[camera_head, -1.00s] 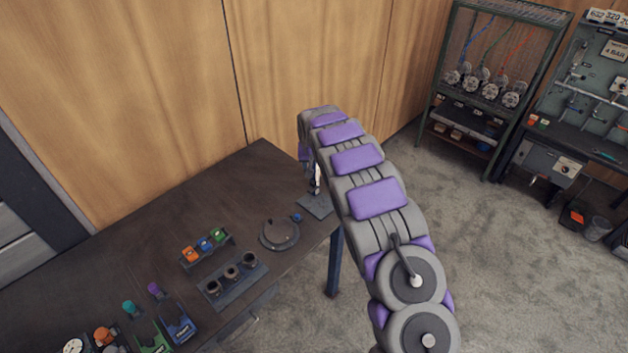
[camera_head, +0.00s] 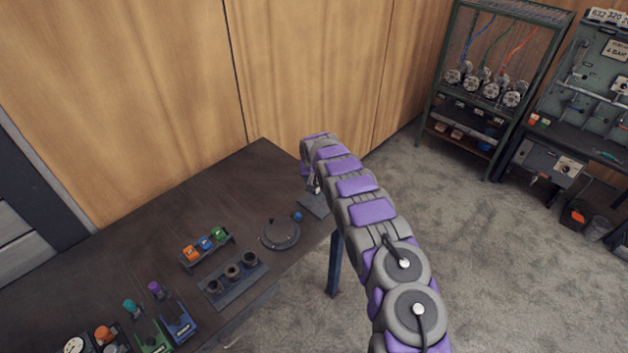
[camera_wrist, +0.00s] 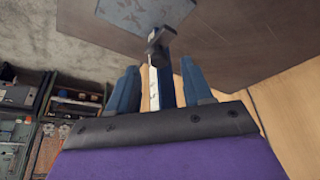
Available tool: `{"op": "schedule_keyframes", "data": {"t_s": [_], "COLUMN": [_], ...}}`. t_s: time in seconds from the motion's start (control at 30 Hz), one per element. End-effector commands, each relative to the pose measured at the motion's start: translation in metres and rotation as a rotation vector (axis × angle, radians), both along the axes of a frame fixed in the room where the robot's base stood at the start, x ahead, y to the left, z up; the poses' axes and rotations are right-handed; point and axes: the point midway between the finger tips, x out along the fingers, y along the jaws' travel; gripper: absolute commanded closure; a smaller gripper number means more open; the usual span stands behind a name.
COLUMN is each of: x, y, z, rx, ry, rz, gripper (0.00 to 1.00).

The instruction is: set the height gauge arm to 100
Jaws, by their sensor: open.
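The height gauge stands at the right end of the dark table (camera_head: 190,205). In the head view its flat grey base (camera_head: 316,205) shows beside my arm, which hides most of its upright. The wrist view looks at it upside down, with the base (camera_wrist: 145,12) at the top, a pale upright scale (camera_wrist: 154,88) and a dark slider arm (camera_wrist: 158,42) near the base. My gripper (camera_wrist: 160,82) is open, its two blue fingers on either side of the scale in the picture. I cannot tell whether they touch it. The scale's reading is not legible.
On the table left of the gauge are a round grey ring (camera_head: 280,234), a block with dark cups (camera_head: 233,273) and a rack of coloured pieces (camera_head: 206,245). Wooden panels (camera_head: 310,70) stand behind. Open floor lies to the right.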

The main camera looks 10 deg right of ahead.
Motion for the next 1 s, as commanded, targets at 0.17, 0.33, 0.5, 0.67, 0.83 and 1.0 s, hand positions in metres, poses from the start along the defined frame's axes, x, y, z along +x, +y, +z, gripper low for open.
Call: {"op": "schedule_keyframes", "data": {"t_s": [0.17, 0.33, 0.5, 0.67, 0.83, 1.0], "x": [0.005, 0.007, 0.009, 0.009, 0.009, 0.009], "y": [0.0, -0.001, -0.001, -0.001, -0.001, -0.001], "z": [-0.013, -0.02, -0.022, -0.022, -0.021, -0.021], "rx": [0.001, 0.0, 0.0, 0.0, 0.0, 0.0], "ry": [0.0, 0.001, 0.0, 0.0, 0.0, 0.0], "rz": [0.002, 0.001, 0.0, 0.0, 0.0, 0.0], "gripper": [0.5, 0.5, 0.5, 0.5, 0.6, 0.77]}}
